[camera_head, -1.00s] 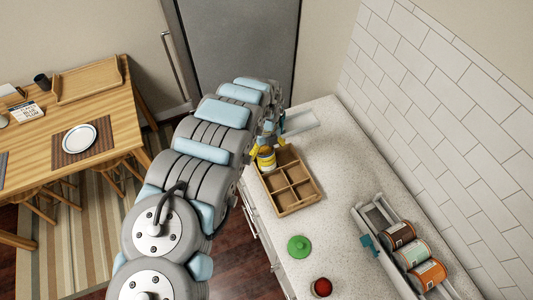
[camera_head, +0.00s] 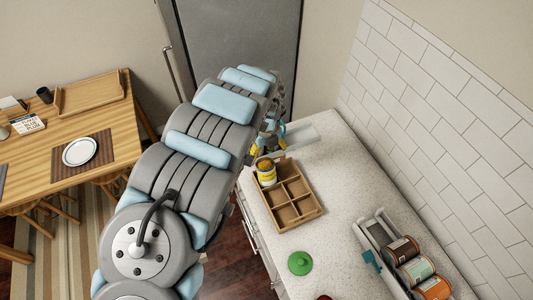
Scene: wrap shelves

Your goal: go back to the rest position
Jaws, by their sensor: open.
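My gripper (camera_head: 268,148) is at the far end of my arm, partly hidden by it, with yellow fingertips showing. The can stands upright in the left back compartment of a wooden divided box (camera_head: 292,221) on the speckled counter.
A grey tray (camera_head: 300,136) lies behind the box. A green lid (camera_head: 300,263) and a cut-off red object (camera_head: 325,297) lie in front. A rack (camera_head: 377,233) with several cans (camera_head: 415,269) stands right, near the tiled wall. A wooden table (camera_head: 30,160) is left.

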